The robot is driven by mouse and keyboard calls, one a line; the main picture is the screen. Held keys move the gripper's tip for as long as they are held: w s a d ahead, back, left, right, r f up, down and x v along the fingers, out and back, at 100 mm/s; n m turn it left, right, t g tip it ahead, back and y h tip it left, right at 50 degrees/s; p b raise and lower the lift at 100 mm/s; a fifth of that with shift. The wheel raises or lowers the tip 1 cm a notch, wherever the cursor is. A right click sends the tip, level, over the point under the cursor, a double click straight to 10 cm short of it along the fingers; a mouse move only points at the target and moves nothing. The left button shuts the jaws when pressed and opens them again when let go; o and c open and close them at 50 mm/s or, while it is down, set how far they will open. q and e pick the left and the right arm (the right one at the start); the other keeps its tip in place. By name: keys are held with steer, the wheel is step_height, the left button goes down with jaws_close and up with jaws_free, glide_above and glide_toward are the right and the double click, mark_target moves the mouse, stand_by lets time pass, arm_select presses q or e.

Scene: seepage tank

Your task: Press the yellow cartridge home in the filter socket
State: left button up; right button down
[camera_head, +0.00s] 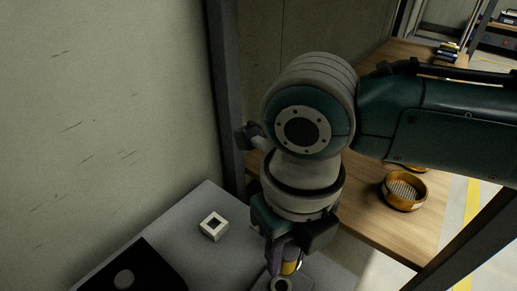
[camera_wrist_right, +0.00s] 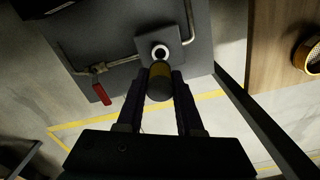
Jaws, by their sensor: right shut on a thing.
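The yellow cartridge (camera_head: 290,267) has a dark end and is held between the fingers of my right gripper (camera_head: 284,258). In the right wrist view, the cartridge (camera_wrist_right: 159,78) lies between the two dark fingers of the gripper (camera_wrist_right: 160,86). The filter socket (camera_head: 281,284) is a pale ring with a dark hole, at the bottom edge of the head view. In the wrist view, the socket (camera_wrist_right: 160,52) shows just past the cartridge's far end, its dark hole uncovered. I cannot tell whether cartridge and ring touch. My left gripper is not in view.
A white square block with a dark opening (camera_head: 214,226) sits on the grey top (camera_head: 190,242), left of my arm. A pipe with a red-handled valve (camera_wrist_right: 102,94) runs beside the socket. A wooden table (camera_head: 372,222) with a round amber sieve (camera_head: 404,191) stands to the right.

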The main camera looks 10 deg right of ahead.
mark_target(284, 273)
steer(key=shift+r+p, duration=0.1)
steer(key=shift+p, duration=0.3)
step_height(284, 273, down, 5)
steer(key=b, duration=0.4)
steer(key=shift+f, duration=0.2)
steer(key=shift+r, duration=0.1)
steer(key=shift+f, duration=0.35)
stand_by(0.5)
steer(key=shift+p, duration=0.35)
steer(key=shift+f, duration=0.3)
stand_by(0.6)
stand_by(0.5)
